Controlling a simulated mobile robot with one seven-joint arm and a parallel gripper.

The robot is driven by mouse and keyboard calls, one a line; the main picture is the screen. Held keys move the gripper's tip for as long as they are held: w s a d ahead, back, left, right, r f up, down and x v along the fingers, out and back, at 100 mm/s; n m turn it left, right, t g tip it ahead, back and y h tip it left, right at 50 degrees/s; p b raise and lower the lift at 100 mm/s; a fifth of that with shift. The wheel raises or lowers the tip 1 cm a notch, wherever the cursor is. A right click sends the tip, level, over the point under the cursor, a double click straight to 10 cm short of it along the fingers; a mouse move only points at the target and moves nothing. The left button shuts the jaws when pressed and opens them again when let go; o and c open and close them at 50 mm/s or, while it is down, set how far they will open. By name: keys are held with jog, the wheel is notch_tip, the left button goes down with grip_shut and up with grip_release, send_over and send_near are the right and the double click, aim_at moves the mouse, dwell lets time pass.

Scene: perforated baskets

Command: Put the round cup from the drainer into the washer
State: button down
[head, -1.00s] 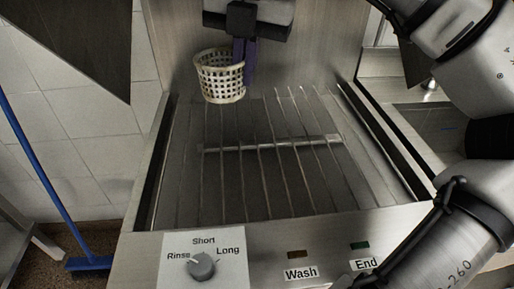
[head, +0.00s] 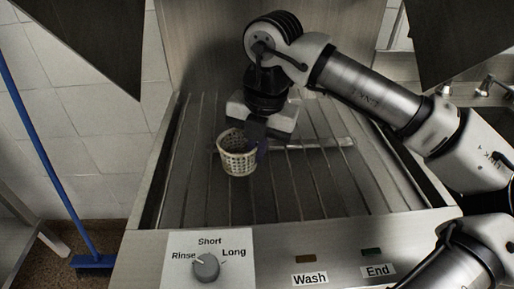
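The round cup (head: 238,160) is a cream-coloured perforated basket. It is at the middle of the washer's wire rack (head: 190,190), upright or nearly so. My gripper (head: 256,142) is at the cup's right side, with a dark finger against its wall and rim. It appears to grip the cup by that wall; the inner finger is mostly hidden. I cannot tell whether the cup's base touches the rack. The washer is open, and its front panel (head: 440,222) faces me.
The front panel carries a dial (head: 206,267) and Wash (head: 309,278) and End (head: 378,270) labels. A blue broom (head: 92,262) stands left. A sink (head: 490,105) lies right. Dark panels hang at both upper corners.

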jog(key=c, duration=2.1)
grip_release()
jog(key=shift+f, duration=0.15)
jog(key=o, duration=0.5)
jog(key=shift+c, duration=0.2)
notch_tip(320, 180, up, 12)
jog(key=d, duration=0.1)
jog(key=shift+s+p, duration=0.25)
jog(key=shift+p, duration=0.2)
jog(key=shift+d, duration=0.1)
